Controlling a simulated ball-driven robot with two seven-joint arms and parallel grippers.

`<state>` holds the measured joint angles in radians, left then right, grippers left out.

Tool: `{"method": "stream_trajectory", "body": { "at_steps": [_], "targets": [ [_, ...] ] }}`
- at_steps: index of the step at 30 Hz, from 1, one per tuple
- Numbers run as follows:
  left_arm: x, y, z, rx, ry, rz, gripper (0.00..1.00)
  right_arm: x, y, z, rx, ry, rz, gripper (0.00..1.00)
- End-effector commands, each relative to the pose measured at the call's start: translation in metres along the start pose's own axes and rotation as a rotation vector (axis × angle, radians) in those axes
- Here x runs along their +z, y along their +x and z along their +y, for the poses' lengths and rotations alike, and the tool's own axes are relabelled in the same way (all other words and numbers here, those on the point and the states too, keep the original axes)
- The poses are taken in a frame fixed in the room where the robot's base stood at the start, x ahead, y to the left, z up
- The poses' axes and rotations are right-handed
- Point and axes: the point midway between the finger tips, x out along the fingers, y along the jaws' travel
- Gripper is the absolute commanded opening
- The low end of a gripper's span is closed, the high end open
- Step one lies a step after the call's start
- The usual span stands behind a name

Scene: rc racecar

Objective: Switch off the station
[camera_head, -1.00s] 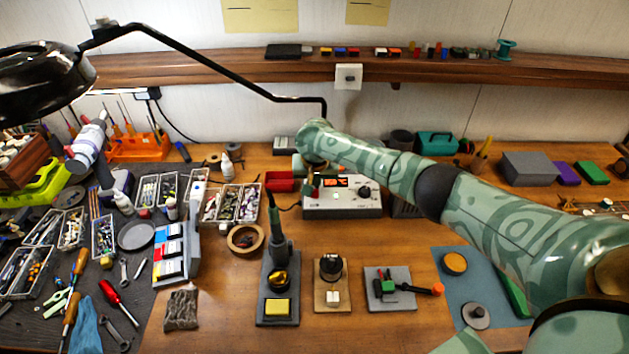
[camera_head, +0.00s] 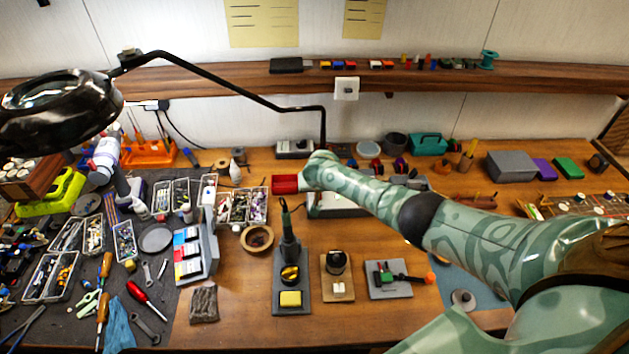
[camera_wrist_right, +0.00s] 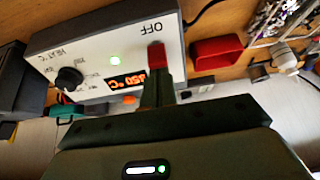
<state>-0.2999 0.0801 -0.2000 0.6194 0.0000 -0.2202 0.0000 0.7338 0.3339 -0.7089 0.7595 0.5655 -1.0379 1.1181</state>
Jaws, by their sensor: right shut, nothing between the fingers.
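The station (camera_wrist_right: 92,45) is a light box with a black knob (camera_wrist_right: 70,78), an orange display reading 350 °C and a lit green light (camera_wrist_right: 115,62). Its red switch (camera_wrist_right: 156,57) sits beside the word OFF. In the right wrist view my right gripper (camera_wrist_right: 158,82) is shut and empty, its fingertips right at the red switch. I cannot tell whether they touch. In the head view my right arm covers most of the station (camera_head: 340,211) and hides the switch and gripper. My left gripper is not in view.
A red tray (camera_head: 285,184) lies just left of the station. The soldering iron stand (camera_head: 291,305), a wooden-based dial block (camera_head: 338,290) and a grey fixture (camera_head: 389,291) stand in front. A black lamp arm (camera_head: 230,77) reaches down behind the station.

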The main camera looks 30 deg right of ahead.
Motion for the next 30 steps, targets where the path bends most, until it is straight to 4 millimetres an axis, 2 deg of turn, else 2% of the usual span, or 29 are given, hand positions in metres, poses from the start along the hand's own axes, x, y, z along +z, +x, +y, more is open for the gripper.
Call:
{"method": "stream_trajectory", "body": {
  "at_steps": [1, 5, 14, 20, 30],
  "targets": [
    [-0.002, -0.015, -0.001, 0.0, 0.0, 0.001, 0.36, 0.001, -0.006, 0.001, -0.001, 0.001, 0.024, 0.0],
    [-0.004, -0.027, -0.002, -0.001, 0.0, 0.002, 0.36, 0.007, -0.006, 0.003, -0.004, 0.002, 0.137, 0.0],
    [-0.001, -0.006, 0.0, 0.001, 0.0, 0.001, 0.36, 0.022, -0.003, 0.003, -0.005, 0.006, 0.39, 0.0],
    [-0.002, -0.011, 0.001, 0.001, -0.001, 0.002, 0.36, 0.017, -0.006, 0.004, -0.002, 0.003, 0.387, 0.0],
    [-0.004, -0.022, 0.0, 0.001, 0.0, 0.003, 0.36, 0.025, -0.016, 0.004, -0.001, 0.002, 0.385, 0.0]
  ]
}}
